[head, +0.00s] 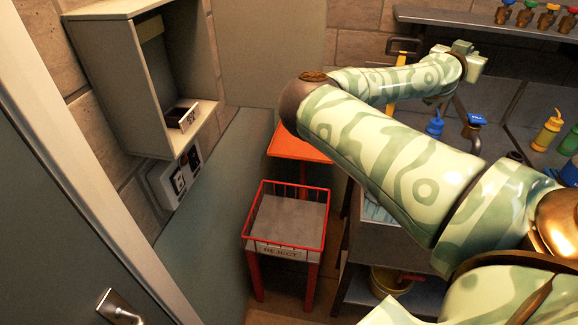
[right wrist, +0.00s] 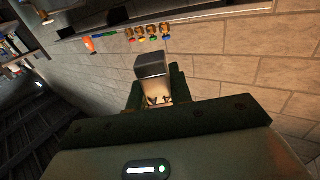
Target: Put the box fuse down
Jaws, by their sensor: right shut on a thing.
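My right gripper (right wrist: 153,92) is shut on a small box with a dark grey top and a pale side with dark marks, the box fuse (right wrist: 150,66). The box sticks out beyond the dark green fingers in the right wrist view. In the head view my right arm reaches across from the right, and the right gripper (head: 464,52) is small at the upper right, in front of the wall. The box cannot be made out clearly there. My left gripper is not in view.
A red-railed REJECT tray (head: 285,250) stands in the middle, with an orange stand (head: 298,146) behind it. An open wall cabinet (head: 118,95) at left holds a small labelled card (head: 188,118). Coloured bottles (head: 549,130) and a shelf (head: 480,22) are at right. A door (head: 60,230) is at left.

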